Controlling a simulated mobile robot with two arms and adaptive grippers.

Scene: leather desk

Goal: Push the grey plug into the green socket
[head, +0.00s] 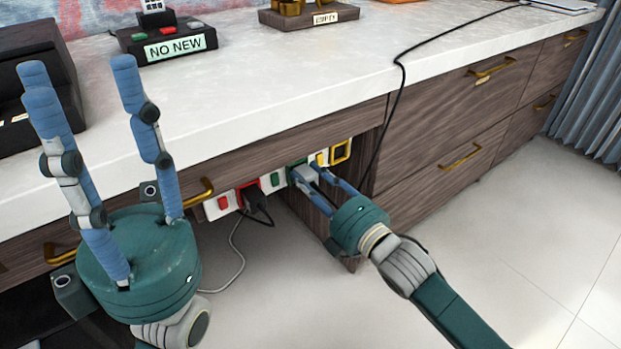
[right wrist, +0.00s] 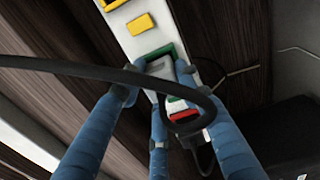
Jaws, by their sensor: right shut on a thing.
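The green socket (head: 297,171) is set in the white strip under the desk top, between a green switch and a yellow switch. My right gripper (head: 312,183) is at this socket, its blue fingers shut on the grey plug (head: 306,175). In the right wrist view the green socket (right wrist: 148,53) frames a grey face, and the grey plug (right wrist: 184,73) shows between the fingers, partly hidden by a black cable. I cannot tell how deep the plug sits. My left gripper (head: 80,70) is open and empty, raised at the left in front of the desk.
A red socket (head: 243,190) holds a black plug (head: 258,203), left of the green one. A yellow socket (head: 340,152) is to the right. A black cable (head: 402,75) hangs over the desk edge and crosses the right wrist view. Drawer handles (head: 199,193) stick out nearby.

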